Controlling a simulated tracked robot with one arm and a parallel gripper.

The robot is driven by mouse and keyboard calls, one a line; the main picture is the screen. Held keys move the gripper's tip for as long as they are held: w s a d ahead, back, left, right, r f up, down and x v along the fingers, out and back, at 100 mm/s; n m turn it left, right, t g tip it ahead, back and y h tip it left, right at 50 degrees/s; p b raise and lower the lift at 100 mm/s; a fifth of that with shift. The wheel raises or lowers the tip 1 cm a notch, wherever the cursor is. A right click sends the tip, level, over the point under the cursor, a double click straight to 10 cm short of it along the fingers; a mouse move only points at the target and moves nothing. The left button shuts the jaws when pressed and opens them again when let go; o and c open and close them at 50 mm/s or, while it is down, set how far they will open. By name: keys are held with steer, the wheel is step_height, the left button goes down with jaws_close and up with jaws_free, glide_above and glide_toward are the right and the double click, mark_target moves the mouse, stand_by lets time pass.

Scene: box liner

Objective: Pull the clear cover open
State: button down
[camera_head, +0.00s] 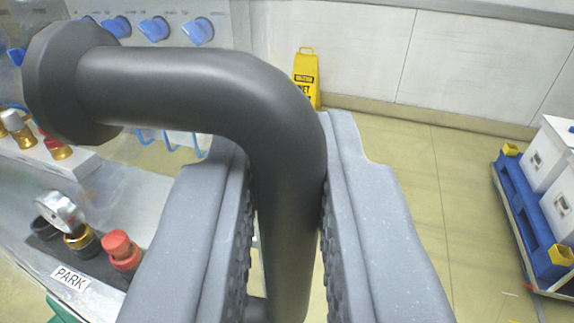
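A thick dark grey curved handle (185,85) fills the upper left and middle of the view. Its round flange (65,85) is at the far left. From there the bar runs right, bends, and drops between the fingers of my gripper (287,190). The grey ridged fingers close on the bar from both sides, with narrow slivers of floor showing beside it lower down. The clear cover is hard to make out; only a faint see-through area (145,185) shows behind the handle at the left, and its edges are not clear.
A metal panel with blue knobs (154,29) stands behind the handle. A bench at left carries brass and red fittings (122,250) and a PARK label (71,279). A yellow floor sign (306,78) stands by the wall. A blue pallet (525,215) with white boxes is at right; floor between is clear.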

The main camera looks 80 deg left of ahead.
steer(key=shift+w+d+g, duration=0.15)
steer(key=shift+w+g, duration=0.15)
steer(key=shift+w, duration=0.2)
stand_by(0.3)
steer(key=c, duration=1.5)
jaws_free()
steer(key=shift+r, duration=0.15)
